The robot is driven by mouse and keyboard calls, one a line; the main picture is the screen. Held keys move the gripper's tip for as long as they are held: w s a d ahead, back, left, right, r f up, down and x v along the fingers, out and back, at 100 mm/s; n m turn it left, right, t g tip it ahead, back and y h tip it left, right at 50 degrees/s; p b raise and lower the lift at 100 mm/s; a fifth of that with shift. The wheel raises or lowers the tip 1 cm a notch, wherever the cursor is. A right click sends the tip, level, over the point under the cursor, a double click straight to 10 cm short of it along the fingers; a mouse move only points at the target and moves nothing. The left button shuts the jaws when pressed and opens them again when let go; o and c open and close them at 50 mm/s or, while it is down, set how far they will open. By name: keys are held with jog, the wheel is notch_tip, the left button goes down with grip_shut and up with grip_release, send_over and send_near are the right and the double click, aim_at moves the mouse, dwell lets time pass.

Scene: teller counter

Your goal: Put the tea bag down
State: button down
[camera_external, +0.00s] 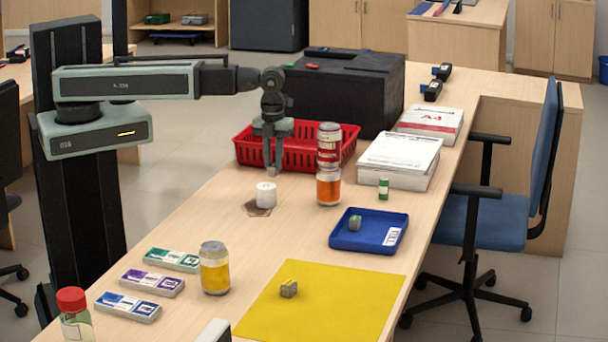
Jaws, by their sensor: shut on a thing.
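My gripper (273,164) points down above the counter, in front of the red basket and just above a white cup-like cylinder (266,195). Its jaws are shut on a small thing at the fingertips. I take this to be the tea bag, but it is too small and too hidden by the fingers to make out its shape. The white cylinder stands upright on a thin brown patch or coaster (258,210) on the wooden counter (215,206). The fingertips appear apart from the cylinder.
A red basket (244,150) stands behind. Stacked jars (328,186) stand close on the right. A blue tray (345,240) holds a small block. Bare counter lies left of the cylinder.

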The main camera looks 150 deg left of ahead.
send_over(311, 192)
jog(key=shift+d+f+b, duration=0.35)
jog(key=shift+f, duration=0.15)
jog(key=f+b, duration=0.4)
jog(key=shift+w+a, duration=0.1)
jog(key=shift+a, duration=0.15)
jog(key=shift+r, duration=0.25)
jog(key=c, duration=1.3)
grip_release()
jog(key=shift+f, duration=0.15)
notch_tip(311, 192, up, 13)
jog(key=p, duration=1.2)
jog(key=shift+f+p, duration=0.2)
jog(key=shift+p, duration=0.15)
jog(key=o, duration=0.4)
jog(key=shift+f, duration=0.15)
